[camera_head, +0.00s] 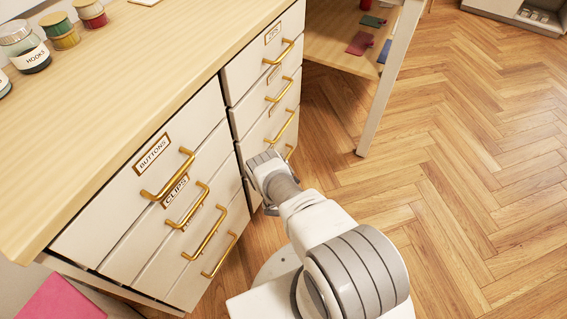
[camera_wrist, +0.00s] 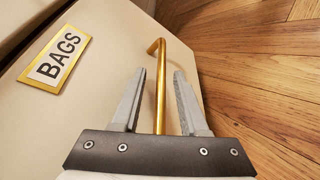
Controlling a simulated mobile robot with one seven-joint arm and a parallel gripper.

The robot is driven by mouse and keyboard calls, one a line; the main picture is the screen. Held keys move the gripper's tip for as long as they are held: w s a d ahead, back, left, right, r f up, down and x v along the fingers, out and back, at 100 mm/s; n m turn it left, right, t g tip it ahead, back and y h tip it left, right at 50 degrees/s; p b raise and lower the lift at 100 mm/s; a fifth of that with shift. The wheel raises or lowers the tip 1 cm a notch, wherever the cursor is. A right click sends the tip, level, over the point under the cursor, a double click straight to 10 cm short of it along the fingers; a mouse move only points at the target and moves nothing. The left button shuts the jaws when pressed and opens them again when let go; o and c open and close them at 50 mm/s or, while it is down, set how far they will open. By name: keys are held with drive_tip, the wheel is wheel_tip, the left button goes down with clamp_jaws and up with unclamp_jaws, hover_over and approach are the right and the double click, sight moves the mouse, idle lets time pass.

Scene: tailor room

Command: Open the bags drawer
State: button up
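The bags drawer (camera_wrist: 95,85) has a pale front and a gold-framed BAGS label (camera_wrist: 57,59) in the wrist view. Its gold bar handle (camera_wrist: 160,62) runs between the two fingers of my gripper (camera_wrist: 159,78). The fingers are open, one on each side of the handle, with a visible gap on both sides. In the head view my gripper (camera_head: 262,162) is low at the right-hand drawer column. My arm hides much of that column's lower part, and the BAGS label cannot be read there.
The left column has drawers labelled BUTTONS (camera_head: 152,154) and CLIPS (camera_head: 175,190), with gold handles standing out. Jars (camera_head: 24,47) stand on the wooden tabletop (camera_head: 130,80). A pale table leg (camera_head: 388,85) stands at upper right. The wooden floor (camera_head: 480,170) on the right is clear.

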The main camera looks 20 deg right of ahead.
clamp_jaws()
idle(1.3)
